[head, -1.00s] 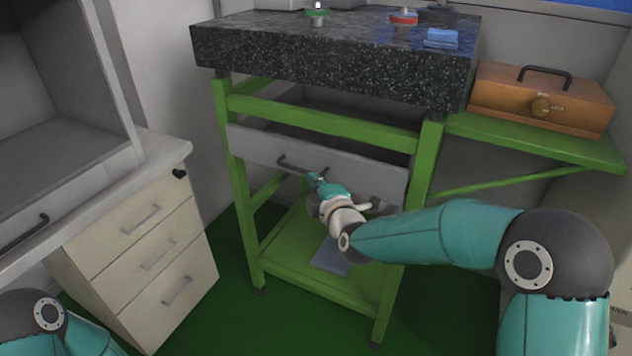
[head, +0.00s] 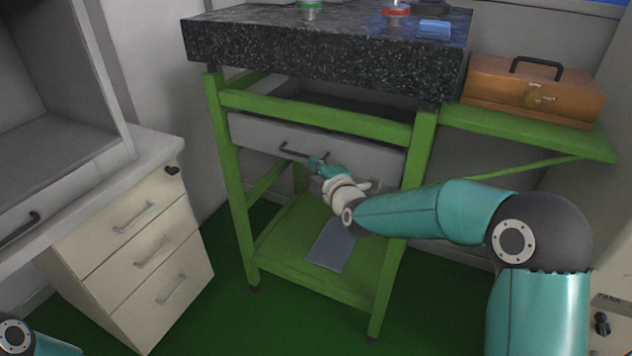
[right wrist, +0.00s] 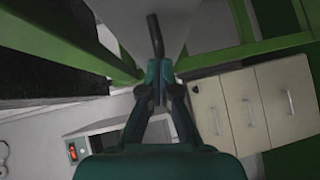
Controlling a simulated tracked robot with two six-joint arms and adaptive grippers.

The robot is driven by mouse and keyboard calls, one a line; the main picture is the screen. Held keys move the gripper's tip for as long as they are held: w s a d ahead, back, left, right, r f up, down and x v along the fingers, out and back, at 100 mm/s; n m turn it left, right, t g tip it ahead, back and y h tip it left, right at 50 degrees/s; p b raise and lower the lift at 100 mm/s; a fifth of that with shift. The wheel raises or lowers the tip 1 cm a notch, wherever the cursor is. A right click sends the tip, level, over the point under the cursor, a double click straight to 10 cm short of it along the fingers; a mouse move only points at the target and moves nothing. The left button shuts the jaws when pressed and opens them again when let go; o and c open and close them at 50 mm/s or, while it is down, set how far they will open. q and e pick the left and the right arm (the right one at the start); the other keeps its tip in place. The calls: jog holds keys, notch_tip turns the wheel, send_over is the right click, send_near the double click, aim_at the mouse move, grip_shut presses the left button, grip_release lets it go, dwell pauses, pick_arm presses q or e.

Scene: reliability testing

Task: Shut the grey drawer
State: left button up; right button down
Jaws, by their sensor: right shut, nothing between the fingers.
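The grey drawer (head: 258,138) sits under the black speckled slab, between the legs of the green frame. Its front now lies about in line with the frame's posts; I cannot tell whether it is fully flush. Its dark bar handle (head: 292,153) is on the front, and a dark bar, likely this handle, also shows in the right wrist view (right wrist: 155,35). My right gripper (head: 315,162) is shut and empty, its tips at the drawer front by the handle's right end. The shut fingers also show in the right wrist view (right wrist: 158,72). My left gripper is out of view.
The black slab (head: 320,60) overhangs the drawer, with small items on top. A green side shelf (head: 540,133) holds an orange box (head: 530,90). A cream drawer cabinet (head: 130,250) stands at left. A grey plate (head: 330,245) lies on the lower green shelf (head: 295,235).

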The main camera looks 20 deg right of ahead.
jog(key=s+a+r, duration=0.2)
jog(key=s, duration=1.1)
jog(key=s+d+f+m+g, duration=0.1)
jog(key=s+f+g, duration=0.25)
jog(key=f, duration=0.95)
jog(key=s+d+f+m+g, duration=0.1)
jog(key=s+f+m+g, duration=0.2)
jog(key=f, duration=1.1)
jog(key=s+a+f+m+g+y, duration=0.1)
jog(key=s+a+f+m+g, duration=0.15)
jog(key=s+f, duration=0.4)
jog(key=s+a+f+m+g, duration=0.1)
jog(key=s+f+m+g, duration=0.2)
jog(key=s+f, duration=0.3)
jog(key=s+a+m+g+y, duration=0.15)
jog(key=s+m+g, duration=0.25)
jog(key=s+m, duration=0.55)
notch_tip(320, 180, up, 21)
jog(key=p, duration=2.2)
jog(key=shift+w+a+m, duration=0.2)
jog(key=shift+w+m, duration=0.1)
jog(key=shift+m, duration=0.1)
